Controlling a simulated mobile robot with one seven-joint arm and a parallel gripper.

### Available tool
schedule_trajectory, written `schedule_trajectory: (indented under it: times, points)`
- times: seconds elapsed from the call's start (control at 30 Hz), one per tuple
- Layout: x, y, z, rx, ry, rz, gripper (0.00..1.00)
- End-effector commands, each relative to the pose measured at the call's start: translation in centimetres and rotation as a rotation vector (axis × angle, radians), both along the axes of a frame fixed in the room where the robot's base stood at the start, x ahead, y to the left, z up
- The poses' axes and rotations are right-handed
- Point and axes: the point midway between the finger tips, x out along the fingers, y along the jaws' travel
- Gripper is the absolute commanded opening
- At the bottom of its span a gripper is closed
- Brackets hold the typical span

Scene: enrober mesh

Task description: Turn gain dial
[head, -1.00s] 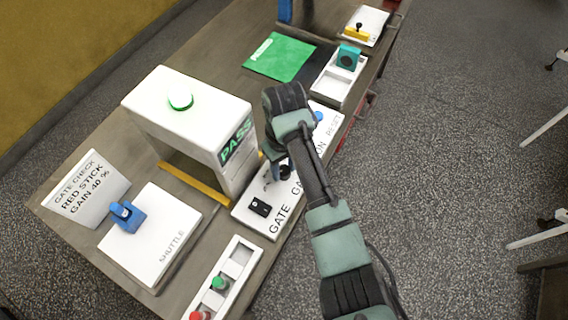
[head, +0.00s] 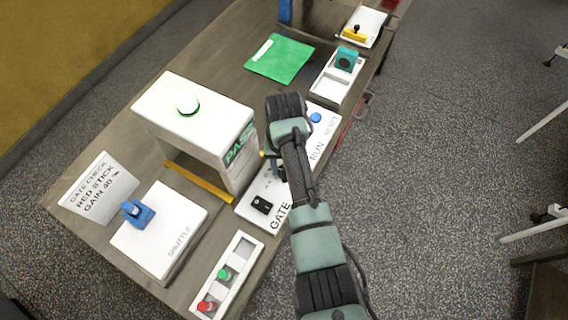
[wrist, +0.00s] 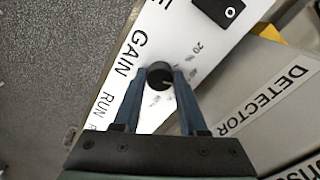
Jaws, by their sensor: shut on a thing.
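The gain dial (wrist: 160,76) is a round black knob with a light pointer line, on a white panel (wrist: 120,60) marked GAIN in the wrist view. Small scale marks such as 20 show beside it. My gripper (wrist: 159,80) is shut on the dial, with one blue finger on each side. In the head view my arm and gripper (head: 272,160) hide the dial. A sign (head: 98,188) reads GATE CHECK, RED STICK, GAIN 40 %. Which scale mark the pointer meets is too small to tell.
A black gate switch (head: 262,204) and a blue button (head: 316,117) sit on the same panel. The white detector housing (head: 195,125) with a green-lit top and PASS display stands close to my gripper. A shuttle plate (head: 150,245) and a tray (head: 243,254) with red and green pieces lie nearer.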

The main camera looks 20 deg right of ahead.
Motion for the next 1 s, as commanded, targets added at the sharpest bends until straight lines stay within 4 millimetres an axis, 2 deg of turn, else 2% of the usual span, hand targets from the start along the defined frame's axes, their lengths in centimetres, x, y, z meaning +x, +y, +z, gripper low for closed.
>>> schedule_trajectory:
  times: [0.47, 0.5, 0.63, 0.67, 1.0]
  points:
    - [0.19, -0.08, 0.19, -0.003, -0.006, -0.017, 0.00]
    - [0.20, -0.09, 0.20, -0.003, -0.006, -0.017, 0.45]
    - [0.16, -0.07, 0.15, -0.002, -0.005, -0.016, 0.68]
    - [0.14, -0.06, 0.14, -0.002, -0.005, -0.016, 0.71]
    - [0.11, -0.04, 0.37, -0.002, -0.004, -0.016, 0.71]
